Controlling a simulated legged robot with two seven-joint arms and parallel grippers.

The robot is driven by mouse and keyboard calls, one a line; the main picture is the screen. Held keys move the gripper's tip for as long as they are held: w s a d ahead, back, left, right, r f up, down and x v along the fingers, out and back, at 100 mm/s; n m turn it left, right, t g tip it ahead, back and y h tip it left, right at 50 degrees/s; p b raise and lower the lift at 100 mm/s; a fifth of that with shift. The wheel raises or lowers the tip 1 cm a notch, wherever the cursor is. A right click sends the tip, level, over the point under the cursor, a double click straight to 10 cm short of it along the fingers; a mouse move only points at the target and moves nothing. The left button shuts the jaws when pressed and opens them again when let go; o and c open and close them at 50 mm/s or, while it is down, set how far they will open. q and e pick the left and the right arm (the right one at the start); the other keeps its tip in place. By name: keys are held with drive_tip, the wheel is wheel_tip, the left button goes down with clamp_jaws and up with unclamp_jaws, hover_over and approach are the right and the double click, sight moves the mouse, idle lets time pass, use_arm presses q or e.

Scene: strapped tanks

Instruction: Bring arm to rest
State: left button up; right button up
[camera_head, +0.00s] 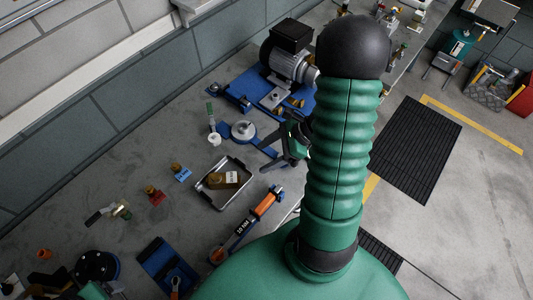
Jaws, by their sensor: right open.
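My right gripper (266,157) is dark and open, with its fingers pointing left. It hangs over or near the workbench (150,215), between the blue motor base and the shallow tray. I see nothing between its fingers. Its rear part is hidden behind the large green ribbed arm section with a black rounded end, which fills the centre right of the head view. I cannot tell the gripper's exact height above the bench. My left gripper is not in view.
A motor (292,62) on a blue base stands at the back. A metal tray (213,203) holds a brown labelled item. An orange-handled torque wrench (246,224) lies close by. Small parts crowd the left. A black floor mat (418,150) lies at right.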

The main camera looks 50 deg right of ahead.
idle(0.5)
drive_tip(key=w+a+n+g+h+b, duration=0.1)
drive_tip(key=a+n+g+h, duration=0.1)
drive_tip(key=a+n, duration=0.6)
drive_tip(key=w+a+n+g+h+b, duration=0.1)
drive_tip(key=a+n+h, duration=0.3)
drive_tip(key=n, duration=1.5)
drive_tip(key=a+b, duration=0.1)
drive_tip(key=a, duration=0.3)
drive_tip(key=shift+w+f+g, duration=0.3)
drive_tip(key=shift+w+g, duration=0.05)
drive_tip(key=shift+g, duration=0.05)
